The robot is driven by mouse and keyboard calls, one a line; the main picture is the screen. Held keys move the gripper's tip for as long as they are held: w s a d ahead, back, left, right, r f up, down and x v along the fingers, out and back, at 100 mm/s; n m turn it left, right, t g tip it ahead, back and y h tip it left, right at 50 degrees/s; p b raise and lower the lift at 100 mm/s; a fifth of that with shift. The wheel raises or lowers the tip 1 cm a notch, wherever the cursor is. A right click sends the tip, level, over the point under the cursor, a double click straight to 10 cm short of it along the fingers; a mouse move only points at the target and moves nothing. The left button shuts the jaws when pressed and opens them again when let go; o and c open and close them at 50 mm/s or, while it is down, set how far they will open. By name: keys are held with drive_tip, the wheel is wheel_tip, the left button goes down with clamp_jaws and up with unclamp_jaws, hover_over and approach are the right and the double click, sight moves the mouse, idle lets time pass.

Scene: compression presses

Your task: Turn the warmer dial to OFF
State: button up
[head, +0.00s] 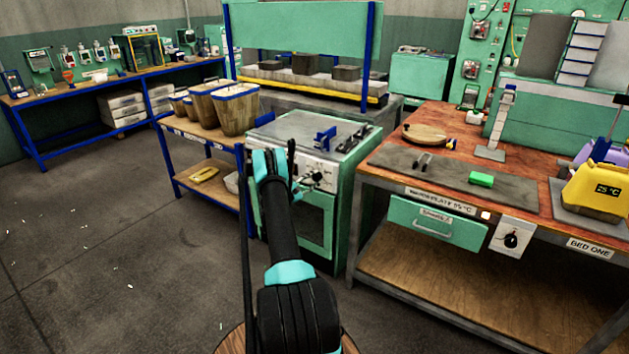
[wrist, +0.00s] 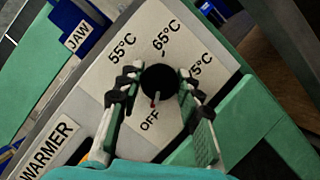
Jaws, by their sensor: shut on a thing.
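The warmer dial (wrist: 158,80) is a round black knob on a pale panel in the wrist view. Labels for 55°C, 65°C and 75°C, the last partly covered, lie around its far side, and OFF (wrist: 150,121) lies below it. A small red-and-white pointer mark on the knob faces the OFF label. My gripper (wrist: 157,86) has one dark fingertip on each side of the knob and is shut on it. In the head view my gripper (head: 283,170) is at the front of the green and pale warmer cabinet (head: 312,222), partly hiding its panel.
A WARMER label (wrist: 48,150) is on the panel's left. A wooden bench (head: 400,183) to the right carries a grey plate with a green block (head: 481,179); another dial (head: 511,240) is on its front. A trolley with bins (head: 225,105) stands left.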

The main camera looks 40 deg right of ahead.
idle(0.3)
drive_tip(key=o, duration=1.1)
drive_tip(key=shift+o, duration=0.2)
drive_tip(key=a+f, duration=0.2)
drive_tip(key=a, duration=0.9)
drive_tip(key=shift+s+a+f, duration=0.25)
drive_tip(key=shift+a, duration=0.15)
